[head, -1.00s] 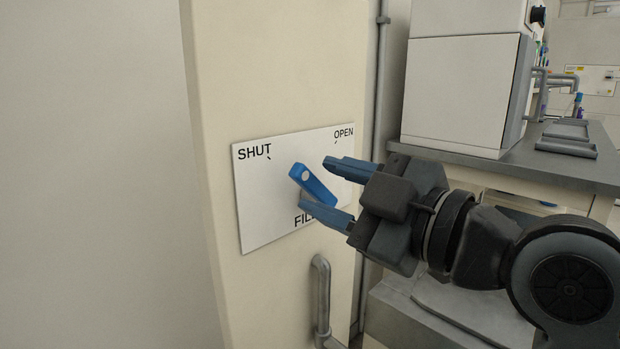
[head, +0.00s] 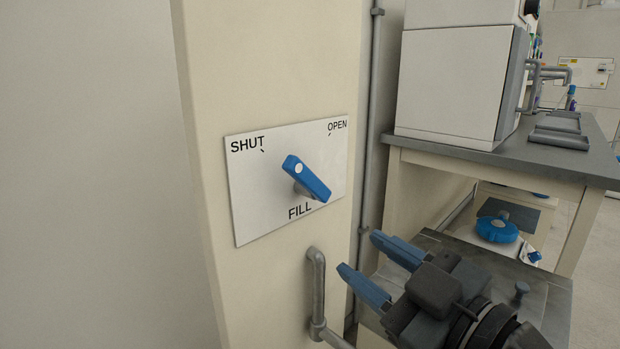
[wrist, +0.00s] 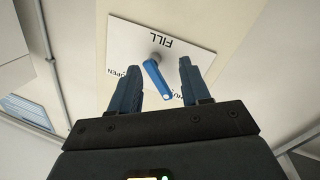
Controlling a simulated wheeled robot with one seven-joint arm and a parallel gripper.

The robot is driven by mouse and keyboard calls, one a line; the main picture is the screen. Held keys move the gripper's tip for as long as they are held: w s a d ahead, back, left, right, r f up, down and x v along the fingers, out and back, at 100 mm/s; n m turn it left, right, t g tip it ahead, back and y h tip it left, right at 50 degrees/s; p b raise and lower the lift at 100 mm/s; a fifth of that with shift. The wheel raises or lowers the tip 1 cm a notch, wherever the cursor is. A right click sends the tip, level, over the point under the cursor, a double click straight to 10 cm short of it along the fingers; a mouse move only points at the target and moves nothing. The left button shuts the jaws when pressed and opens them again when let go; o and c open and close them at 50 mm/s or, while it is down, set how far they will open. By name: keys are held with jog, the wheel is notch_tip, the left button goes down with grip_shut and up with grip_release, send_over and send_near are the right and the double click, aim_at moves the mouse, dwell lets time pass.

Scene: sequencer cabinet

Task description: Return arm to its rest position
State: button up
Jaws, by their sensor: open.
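My gripper (head: 381,266) is open and empty, low and to the right of the valve panel in the head view, apart from it. The blue lever (head: 307,178) stands out from the white plate (head: 250,200) marked SHUT, OPEN and FILL. One end of the lever, with a pale round cap, points up-left toward the SHUT mark. In the wrist view the blue lever (wrist: 157,80) shows between the open fingers (wrist: 158,84) but beyond them, with the plate (wrist: 200,50) upside down.
A grey pipe (head: 318,290) bends out of the cream column just left of my gripper. A bench (head: 480,160) with a white cabinet (head: 455,80) stands at the right. Below it, a grey lower surface holds a blue round-topped item (head: 497,230).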

jog(key=s+d+f+m+h, duration=0.4)
jog(key=s+d+f+m, duration=0.1)
jog(key=s+f, duration=0.4)
jog(key=s+d+f+m+h, duration=0.5)
jog(key=s+f+m, duration=0.1)
jog(key=s+f, duration=0.4)
jog(key=s+d+m+h, duration=0.1)
jog(key=s+d, duration=0.3)
jog(key=s, duration=1.2)
notch_tip(320, 180, up, 20)
jog(key=p, duration=2)
jog(key=shift+w+r, duration=0.15)
jog(key=shift+r, duration=0.05)
jog(key=shift+a, duration=0.1)
